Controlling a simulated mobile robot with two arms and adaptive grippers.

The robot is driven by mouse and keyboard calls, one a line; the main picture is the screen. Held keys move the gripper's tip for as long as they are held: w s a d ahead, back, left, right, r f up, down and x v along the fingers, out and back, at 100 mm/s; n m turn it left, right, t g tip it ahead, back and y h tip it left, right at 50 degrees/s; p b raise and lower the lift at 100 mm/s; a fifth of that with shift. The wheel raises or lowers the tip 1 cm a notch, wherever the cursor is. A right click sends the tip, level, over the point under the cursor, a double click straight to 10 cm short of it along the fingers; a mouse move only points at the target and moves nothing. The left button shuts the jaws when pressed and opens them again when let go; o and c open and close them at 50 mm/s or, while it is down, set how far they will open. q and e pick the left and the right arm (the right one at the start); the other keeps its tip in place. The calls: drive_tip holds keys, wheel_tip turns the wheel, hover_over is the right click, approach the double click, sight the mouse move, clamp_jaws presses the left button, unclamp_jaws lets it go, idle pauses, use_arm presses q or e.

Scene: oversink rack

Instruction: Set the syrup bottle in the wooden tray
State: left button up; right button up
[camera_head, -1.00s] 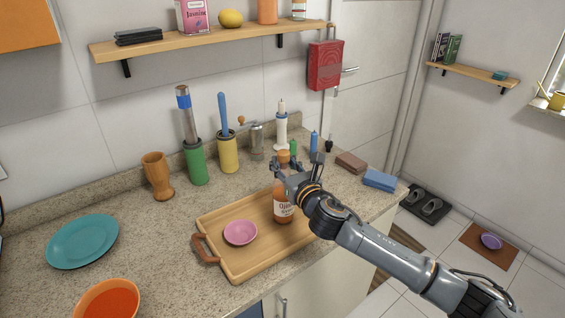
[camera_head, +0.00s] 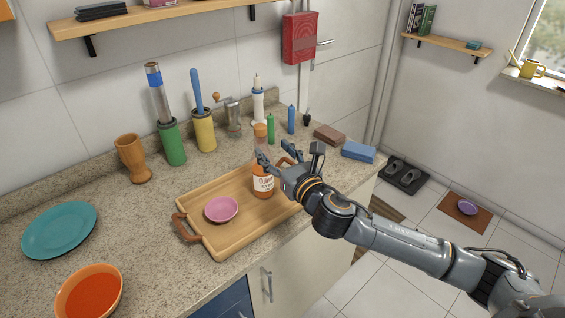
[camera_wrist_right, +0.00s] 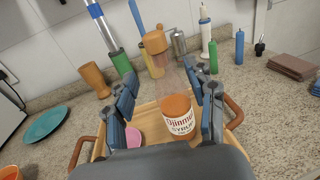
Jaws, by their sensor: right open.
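The syrup bottle (camera_head: 263,184), with orange contents, a white label and an orange-brown cap, stands upright in the wooden tray (camera_head: 236,240), toward its back right. In the right wrist view the bottle (camera_wrist_right: 180,124) stands between the spread fingers, with a gap visible on each side. My right gripper (camera_head: 274,153) is open beside the upper part of the bottle, coming from the right. It also shows in the right wrist view (camera_wrist_right: 166,96). My left gripper is not in view.
A pink bowl (camera_head: 221,208) sits in the tray, left of the bottle. Behind stand a green holder (camera_head: 172,144), a yellow holder (camera_head: 204,132) and small green and blue bottles. A teal plate (camera_head: 60,230) and an orange bowl (camera_head: 90,292) are at left.

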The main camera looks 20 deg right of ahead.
drive_tip(key=s, duration=0.4)
drive_tip(key=shift+d, duration=0.25)
